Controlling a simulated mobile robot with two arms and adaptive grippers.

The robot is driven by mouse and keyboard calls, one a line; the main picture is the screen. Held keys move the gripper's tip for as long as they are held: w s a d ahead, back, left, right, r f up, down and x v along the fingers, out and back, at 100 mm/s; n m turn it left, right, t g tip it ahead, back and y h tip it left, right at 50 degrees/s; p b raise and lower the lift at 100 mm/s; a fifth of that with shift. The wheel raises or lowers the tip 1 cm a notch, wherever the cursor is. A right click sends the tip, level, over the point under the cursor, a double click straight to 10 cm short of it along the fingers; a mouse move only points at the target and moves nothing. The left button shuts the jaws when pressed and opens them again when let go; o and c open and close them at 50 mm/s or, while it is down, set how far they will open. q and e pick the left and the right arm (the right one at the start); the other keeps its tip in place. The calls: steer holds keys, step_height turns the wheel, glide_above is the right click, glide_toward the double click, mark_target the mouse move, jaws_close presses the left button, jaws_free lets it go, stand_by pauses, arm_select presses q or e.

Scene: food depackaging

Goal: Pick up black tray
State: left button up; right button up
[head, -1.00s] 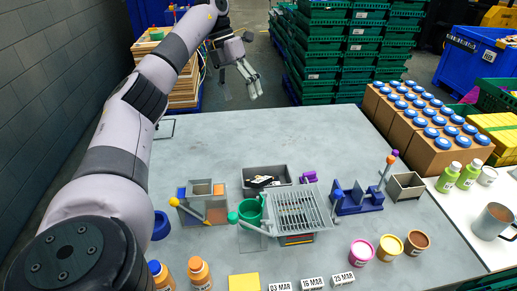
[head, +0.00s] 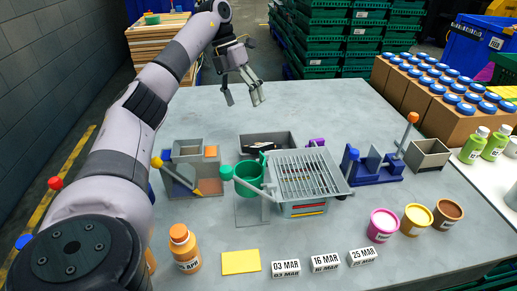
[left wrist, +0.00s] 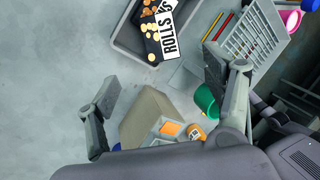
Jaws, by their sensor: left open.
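A black tray (head: 262,148) lies in a dark grey bin (head: 288,141) at the middle of the table, partly hidden by the wire rack in front. In the left wrist view the black tray (left wrist: 150,44) shows a white label reading ROLLS and several round orange and yellow pieces, inside the grey bin (left wrist: 125,32). My left gripper (head: 244,99) is open and empty, above the table's far part, behind the bin. In the left wrist view its fingers (left wrist: 160,82) are spread wide, with the tray ahead at the top, apart from them. My right gripper is not in view.
A wire rack (head: 303,177) and green cup (head: 249,174) stand in front of the bin. A grey-and-orange fixture (head: 192,168) is to the left, a blue fixture (head: 372,166) to the right. The table's far part (head: 320,100) is clear.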

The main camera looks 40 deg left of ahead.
arm_select(q)
glide_above(258, 144)
steer(key=a, duration=0.2)
steer(key=f, duration=0.8)
steer(key=shift+s+d, duration=0.15)
steer(key=shift+s, duration=0.2)
steer(key=shift+p+x, duration=0.75)
steer(key=shift+x, duration=1.95)
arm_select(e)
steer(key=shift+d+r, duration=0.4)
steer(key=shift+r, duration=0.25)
arm_select(q)
steer(key=shift+f, duration=0.25)
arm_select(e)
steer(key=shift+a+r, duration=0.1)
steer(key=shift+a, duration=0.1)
arm_select(q)
steer(key=c, duration=1.4)
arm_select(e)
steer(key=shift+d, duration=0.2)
arm_select(q)
steer(key=shift+r, duration=0.1)
